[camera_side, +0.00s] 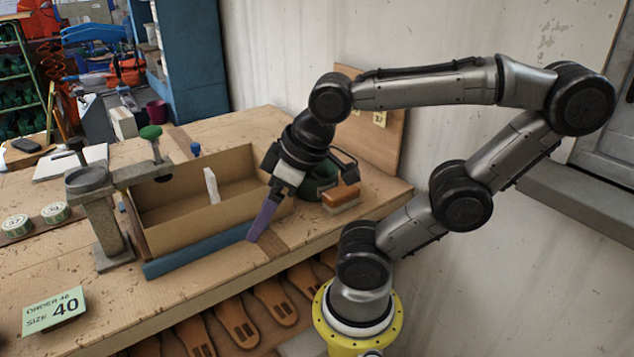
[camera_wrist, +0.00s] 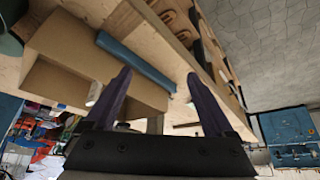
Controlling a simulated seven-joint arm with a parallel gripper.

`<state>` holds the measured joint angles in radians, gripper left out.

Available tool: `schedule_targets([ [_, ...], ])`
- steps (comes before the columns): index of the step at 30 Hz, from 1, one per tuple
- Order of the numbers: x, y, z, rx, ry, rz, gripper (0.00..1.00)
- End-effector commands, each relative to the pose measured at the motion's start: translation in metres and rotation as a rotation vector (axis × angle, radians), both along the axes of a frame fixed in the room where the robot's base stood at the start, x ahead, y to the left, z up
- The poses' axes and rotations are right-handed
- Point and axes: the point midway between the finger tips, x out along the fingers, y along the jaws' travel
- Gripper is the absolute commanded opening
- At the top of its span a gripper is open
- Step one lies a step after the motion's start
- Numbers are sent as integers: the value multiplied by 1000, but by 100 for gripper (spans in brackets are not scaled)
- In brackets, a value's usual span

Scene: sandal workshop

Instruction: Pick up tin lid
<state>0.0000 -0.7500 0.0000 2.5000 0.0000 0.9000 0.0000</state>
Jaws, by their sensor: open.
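No separate tin lid can be made out for sure. Two flat round tins with green and white labels, one at the far left (camera_side: 17,225) and one beside it (camera_side: 55,212), lie on a dark strip; I cannot tell whether either top is a loose lid. My gripper (camera_side: 257,230) points down at the front right of the cardboard box, well to the right of these tins. A dark green round container (camera_side: 318,182) is partly hidden behind my gripper.
The open cardboard box (camera_side: 165,225) holds a white upright piece (camera_side: 211,186). A blue bar (camera_side: 195,256) lies along its front. A metal stand (camera_side: 103,220) is left of it. A brush (camera_side: 341,198) sits at right; a size card (camera_side: 53,310) is front left. Sandal soles (camera_side: 240,323) sit below.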

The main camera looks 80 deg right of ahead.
Motion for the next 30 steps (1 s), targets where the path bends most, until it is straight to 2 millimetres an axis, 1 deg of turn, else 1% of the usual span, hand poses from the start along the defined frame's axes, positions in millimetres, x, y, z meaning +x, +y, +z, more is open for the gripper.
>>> schedule_targets([
  [5, 0, 0, 0, 0, 0, 0, 88],
  [6, 0, 0, 0, 0, 0, 0, 81],
  [9, 0, 0, 0, 0, 0, 0, 65],
  [17, 0, 0, 0, 0, 0, -1, 65],
  [20, 0, 0, 0, 15, 2, -28, 65],
  [22, 0, -1, 1, 34, 2, -76, 65],
  [23, 1, -2, 5, 44, -4, -103, 65],
  [26, 14, -9, 24, 75, -29, -221, 65],
  [29, 36, -30, 45, 100, -35, -408, 65],
  [30, 45, -41, 52, 107, -35, -488, 65],
])
